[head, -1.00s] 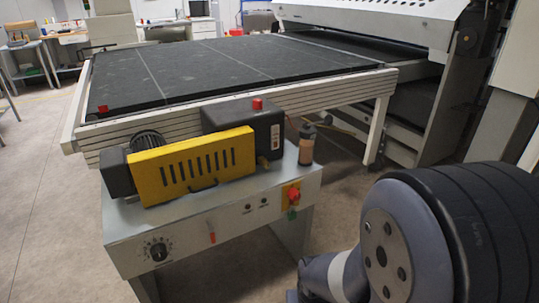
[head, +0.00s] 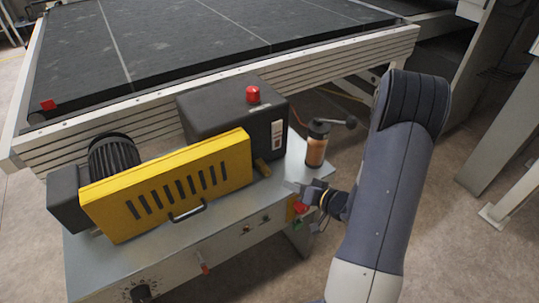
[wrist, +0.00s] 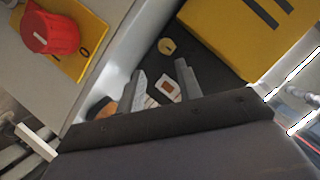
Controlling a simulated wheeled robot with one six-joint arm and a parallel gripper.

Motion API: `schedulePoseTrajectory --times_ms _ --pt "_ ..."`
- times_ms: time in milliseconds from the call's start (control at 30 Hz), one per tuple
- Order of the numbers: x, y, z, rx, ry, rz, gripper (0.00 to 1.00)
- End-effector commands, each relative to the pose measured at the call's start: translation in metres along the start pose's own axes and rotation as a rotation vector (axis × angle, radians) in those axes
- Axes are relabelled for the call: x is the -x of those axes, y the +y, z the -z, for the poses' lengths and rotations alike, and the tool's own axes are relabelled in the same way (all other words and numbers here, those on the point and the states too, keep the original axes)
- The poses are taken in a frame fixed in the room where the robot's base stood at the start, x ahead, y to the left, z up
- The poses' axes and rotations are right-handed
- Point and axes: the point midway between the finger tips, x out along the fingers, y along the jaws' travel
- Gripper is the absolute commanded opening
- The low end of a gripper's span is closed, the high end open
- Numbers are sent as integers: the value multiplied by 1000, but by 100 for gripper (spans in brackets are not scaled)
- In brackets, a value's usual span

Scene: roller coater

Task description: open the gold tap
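The gold tap (head: 262,168) is a small brass piece low at the right end of the black motor housing (head: 225,120), beside the yellow guard. In the wrist view the gold tap (wrist: 167,46) shows as a small round gold piece beyond my fingertips. My gripper (head: 303,188) is at the front right edge of the grey machine top, right of the tap and apart from it. In the wrist view my gripper (wrist: 160,67) has its two fingers spread with a gap between them, and nothing is held. Whether the tap is turned cannot be told.
A copper-coloured cylinder (head: 316,148) with a black top stands right of the tap, close to my arm. A red rotary switch (wrist: 50,32) on a yellow plate is on the front panel. The yellow slotted guard (head: 165,185) lies left. The black conveyor bed (head: 190,45) is behind.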

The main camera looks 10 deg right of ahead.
Motion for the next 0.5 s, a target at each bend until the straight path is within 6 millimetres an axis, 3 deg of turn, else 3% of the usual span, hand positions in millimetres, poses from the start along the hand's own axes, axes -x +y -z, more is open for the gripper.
schedulePoseTrajectory --times_ms 233,500 --pt "-6 -6 -1 -26 8 60 34" --pt "-50 -9 -1 -22 5 60 34"
